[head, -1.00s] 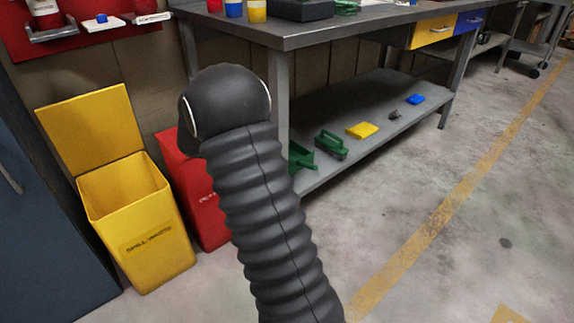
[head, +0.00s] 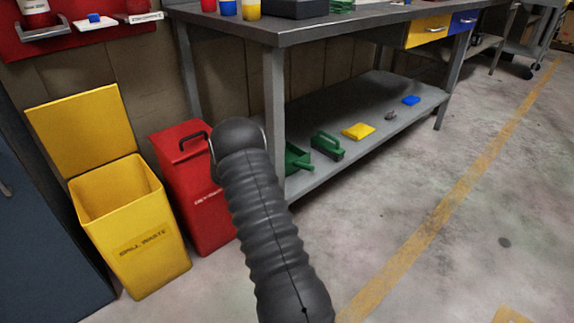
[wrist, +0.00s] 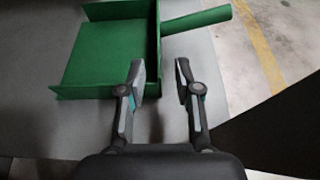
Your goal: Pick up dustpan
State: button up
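The green dustpan (wrist: 100,50) lies on the grey lower shelf of the workbench. In the wrist view its pan is at the upper left, and its round handle (wrist: 198,20) points to the upper right. In the head view the dustpan (head: 298,160) shows beside the front bench leg, partly hidden. My gripper (wrist: 160,75) is open and empty. Its left finger overlaps the pan's right side in the picture, and its right finger is just below the handle. I cannot tell whether either touches. The gripper is hidden behind my arm in the head view.
A green brush-like thing (head: 327,145), a yellow cloth (head: 358,131) and a blue item (head: 411,100) lie farther along the shelf. The bench leg (head: 274,120) stands close to my arm. A red bin (head: 205,215) and yellow bin (head: 140,245) stand left. Floor at right is clear.

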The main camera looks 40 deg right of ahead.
aim_at(286, 166)
jog(key=shift+x, duration=3.45)
jog(key=shift+w, duration=0.1)
grip_shut()
